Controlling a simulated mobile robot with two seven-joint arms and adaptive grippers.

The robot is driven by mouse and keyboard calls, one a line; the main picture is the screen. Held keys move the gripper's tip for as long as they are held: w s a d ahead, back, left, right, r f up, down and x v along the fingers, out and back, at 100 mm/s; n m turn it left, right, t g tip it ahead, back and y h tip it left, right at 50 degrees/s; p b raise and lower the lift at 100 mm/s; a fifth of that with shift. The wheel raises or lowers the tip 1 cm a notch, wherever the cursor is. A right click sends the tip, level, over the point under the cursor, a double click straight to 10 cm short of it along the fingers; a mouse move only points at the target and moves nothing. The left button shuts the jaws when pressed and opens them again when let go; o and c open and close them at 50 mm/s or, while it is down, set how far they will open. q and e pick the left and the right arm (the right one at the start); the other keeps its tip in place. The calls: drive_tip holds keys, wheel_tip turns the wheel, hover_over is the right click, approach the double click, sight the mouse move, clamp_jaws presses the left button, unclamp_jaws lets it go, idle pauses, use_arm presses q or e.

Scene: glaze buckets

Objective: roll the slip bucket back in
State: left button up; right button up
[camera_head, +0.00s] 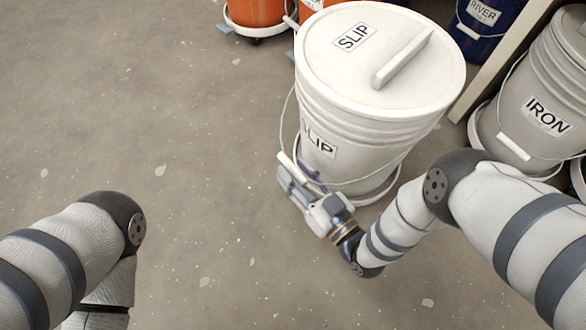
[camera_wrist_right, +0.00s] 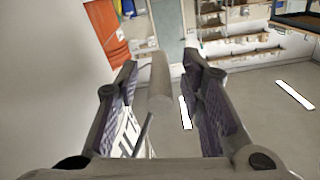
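The large white slip bucket (camera_head: 340,110) stands upright at upper centre in the head view, lid on, with SLIP labels on lid and side. Its wire bail hangs down the near side, with a pale grip tube (camera_head: 292,172) at its lower left. My right gripper (camera_head: 300,180) is at this tube, low beside the bucket. In the right wrist view its two fingers (camera_wrist_right: 160,75) are apart, and the grip tube (camera_wrist_right: 159,85) shows between them, not clamped. The bucket wall (camera_wrist_right: 45,80) fills the left there. My left arm shows at lower left, but its gripper is out of view.
A grey IRON bucket (camera_head: 535,110) stands at the right, beyond a pale post (camera_head: 500,62). A blue bucket (camera_head: 487,22) and an orange bucket (camera_head: 256,12) on a wheeled base are at the back. The floor (camera_head: 150,130) at left is clear.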

drive_tip(key=shift+w+a, duration=0.45)
drive_tip(key=shift+w, duration=0.15)
clamp_jaws()
